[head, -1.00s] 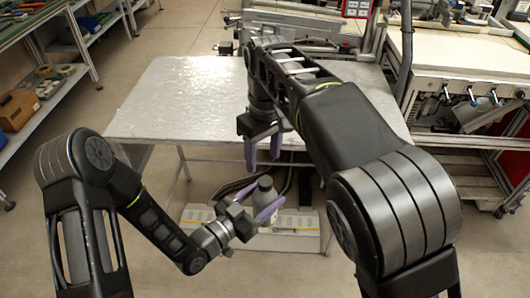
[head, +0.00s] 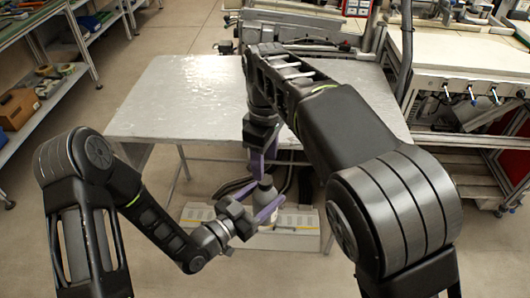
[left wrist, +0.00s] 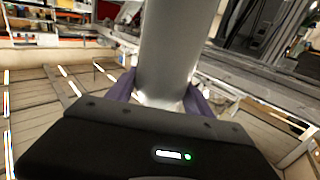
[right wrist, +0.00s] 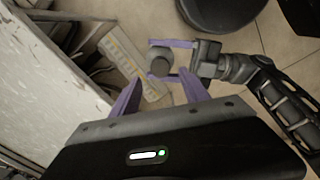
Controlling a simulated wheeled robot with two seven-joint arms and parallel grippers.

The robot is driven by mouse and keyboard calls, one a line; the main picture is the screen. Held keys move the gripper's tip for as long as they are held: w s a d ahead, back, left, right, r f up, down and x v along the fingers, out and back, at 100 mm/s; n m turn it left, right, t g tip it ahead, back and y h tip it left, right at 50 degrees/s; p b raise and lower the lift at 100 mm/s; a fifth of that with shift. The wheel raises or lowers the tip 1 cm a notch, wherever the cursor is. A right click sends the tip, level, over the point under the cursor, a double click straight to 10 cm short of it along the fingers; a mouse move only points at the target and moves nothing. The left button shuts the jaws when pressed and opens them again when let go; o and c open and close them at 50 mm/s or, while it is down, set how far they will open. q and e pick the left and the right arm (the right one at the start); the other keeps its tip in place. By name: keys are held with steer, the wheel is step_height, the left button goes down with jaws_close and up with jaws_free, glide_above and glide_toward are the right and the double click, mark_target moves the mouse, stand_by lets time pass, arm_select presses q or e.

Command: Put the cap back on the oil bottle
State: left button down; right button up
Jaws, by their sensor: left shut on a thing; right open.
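The pale grey bottle (head: 264,194) stands roughly upright in my left gripper (head: 262,205), which is shut on its body in front of the table. The left wrist view shows the bottle (left wrist: 175,50) large between the purple fingers. A dark grey round top, seemingly the cap, is on the bottle; it shows from above in the right wrist view (right wrist: 160,66). My right gripper (head: 263,168) is open, fingers pointing down, just above the bottle's top. I cannot tell whether its fingers reach around the top. In the right wrist view the top lies between and beyond the fingertips.
The grey metal table (head: 185,100) is bare, and its front edge is just behind both grippers. A pale flat panel (head: 285,242) lies low beneath the bottle. A workbench (head: 455,88) stands at the right, and shelves (head: 45,95) stand at the left.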

glide_above(265, 200)
steer(key=w, duration=0.3)
steer(key=f, duration=0.5)
steer(key=shift+s+a+f, duration=0.1)
steer(key=shift+s+f, duration=0.1)
steer(key=shift+f, duration=0.15)
jaws_close()
steer(key=m, duration=1.2)
steer(key=shift+o, duration=0.7)
jaws_free()
